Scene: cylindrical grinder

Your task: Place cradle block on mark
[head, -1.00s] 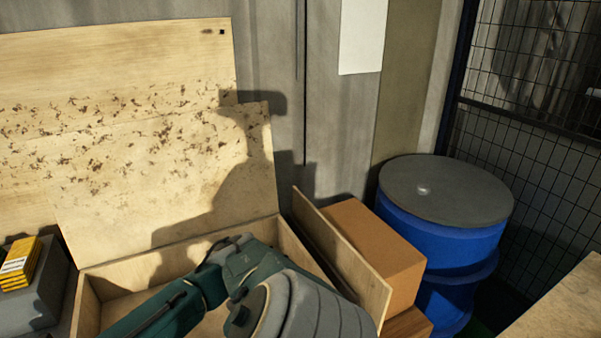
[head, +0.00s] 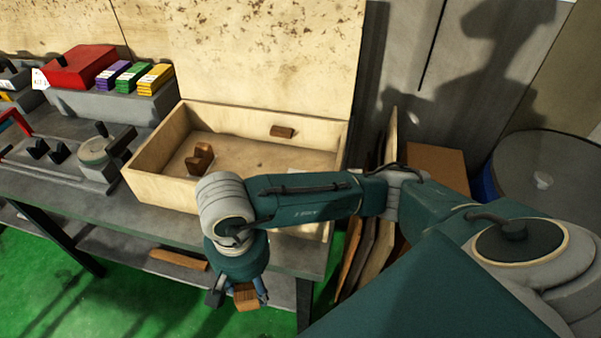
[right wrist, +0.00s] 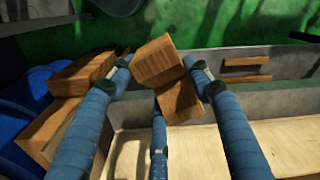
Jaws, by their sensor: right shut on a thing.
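A brown wooden cradle block (head: 246,300) is in my right gripper (head: 240,291), which hangs low in front of the workbench's front edge, over the green floor. The right wrist view shows the notched block (right wrist: 159,62) between the blue fingers of the gripper (right wrist: 162,78). Another brown notched block (head: 200,158) sits in the open wooden box (head: 160,180) on the bench. A small brown wooden piece (head: 283,132) lies towards the back of the box. I cannot make out a mark. My left gripper is not in view.
The grey bench (head: 165,220) carries a red box (head: 80,65), several small coloured packs (head: 155,78) and a grey fixture (head: 100,155) at left. Boards (head: 375,235) lean at the box's right. A blue drum (head: 555,165) stands at far right.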

